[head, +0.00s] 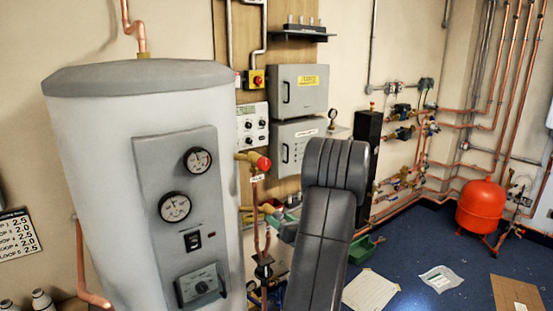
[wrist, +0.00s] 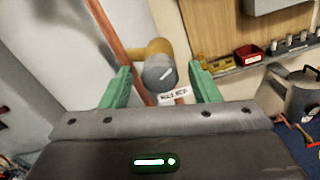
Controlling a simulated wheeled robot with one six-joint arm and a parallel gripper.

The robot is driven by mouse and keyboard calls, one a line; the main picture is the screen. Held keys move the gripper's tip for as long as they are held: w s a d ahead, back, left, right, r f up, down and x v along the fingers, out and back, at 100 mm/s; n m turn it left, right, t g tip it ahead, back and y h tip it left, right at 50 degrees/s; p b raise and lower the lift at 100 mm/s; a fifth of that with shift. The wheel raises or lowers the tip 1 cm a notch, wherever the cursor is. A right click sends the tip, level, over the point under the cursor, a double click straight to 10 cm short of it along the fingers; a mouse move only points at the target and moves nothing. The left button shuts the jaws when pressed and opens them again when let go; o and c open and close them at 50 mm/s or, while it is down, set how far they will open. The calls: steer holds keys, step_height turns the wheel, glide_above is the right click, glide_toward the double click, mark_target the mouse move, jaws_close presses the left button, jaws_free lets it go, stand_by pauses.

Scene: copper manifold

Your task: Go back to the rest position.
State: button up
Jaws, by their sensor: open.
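My gripper (wrist: 163,88) shows in the wrist view with its two green fingers apart. Between and beyond the fingers is a brass valve with a grey round cap (wrist: 160,73), on a copper pipe (wrist: 108,28). A small white tag (wrist: 175,95) hangs by it. I cannot tell whether the fingers touch the valve. In the head view my dark arm stands in the middle and my gripper is hidden behind it. A brass valve with a red cap (head: 262,164) shows left of my arm, beside the cylinder.
A large grey cylinder with gauges (head: 95,150) stands close at left. Grey wall boxes (head: 298,90) and copper pipes (head: 510,80) line the back. A red tank (head: 482,205) stands at right. Papers (head: 370,290) and a bag (head: 440,278) lie on the blue floor, otherwise fairly clear there.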

steer(key=n, duration=0.5)
steer(key=b+v, duration=0.2)
steer(key=v, duration=0.5)
steer(key=shift+s+b, duration=0.1)
steer(key=shift+b, duration=0.2)
